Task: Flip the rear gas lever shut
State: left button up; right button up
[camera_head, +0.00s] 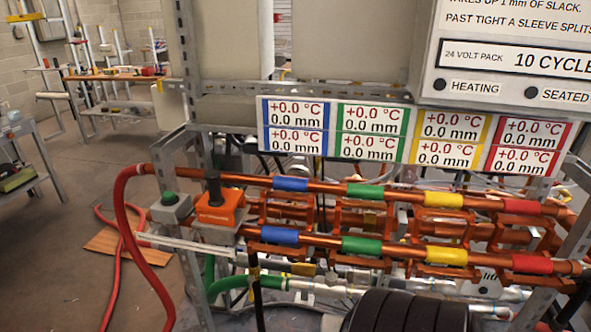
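I cannot make out a part that is clearly the rear gas lever. An upright black handle (213,187) stands on an orange block (220,208) at the left end of the copper pipes. A thin dark upright piece (255,285) with a yellow band stands below, in front of the lower pipes. Whether either is a gas lever I cannot tell. Neither of my grippers is recognisable in the head view.
Two copper pipes (330,187) with coloured sleeves run across the metal frame. A display row (374,119) hangs above them. A grey box with a green button (169,199) sits left. A red hose (122,215) loops to the floor. A black ribbed shape (405,312) fills the bottom.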

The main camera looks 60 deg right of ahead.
aim_at(250, 279)
jog(key=z, duration=1.55)
